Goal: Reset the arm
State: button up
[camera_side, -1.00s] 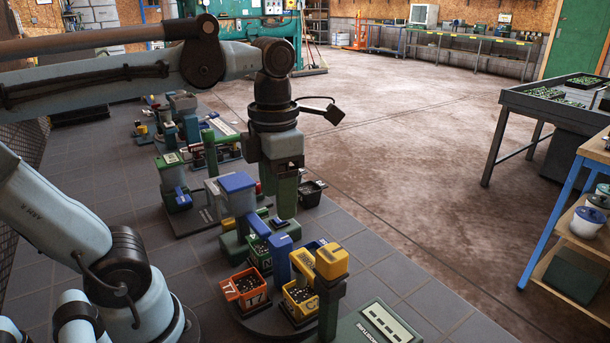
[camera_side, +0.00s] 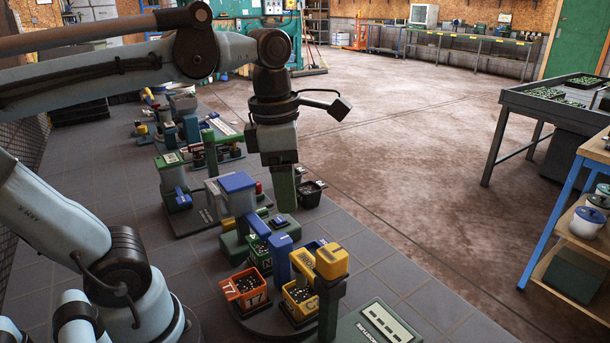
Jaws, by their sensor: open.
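My gripper (camera_side: 284,186) hangs from the arm near the middle of the side view, pointing down. Its dark green fingers overlap in this view, so the gap between them does not show; the jaws are open. I see nothing held in it. It is above and behind the mixer stations, beside a small black bin (camera_side: 309,194). My arm reaches in from the left edge.
A grey table (camera_side: 520,103) stands at right. The brown floor between is clear.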

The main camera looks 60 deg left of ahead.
jog(key=w+f+m+t, duration=0.2)
jog(key=f+m+t, duration=0.1)
jog(key=m, duration=1.2)
jog(key=w+f+m+t, duration=0.1)
jog(key=f+m+t, duration=0.2)
jog(key=m, duration=1.2)
notch_tip(320, 180, down, 3)
jog(key=shift+w+a+r, duration=0.2)
jog(key=shift+w, duration=0.2)
jog(key=shift+c, duration=0.2)
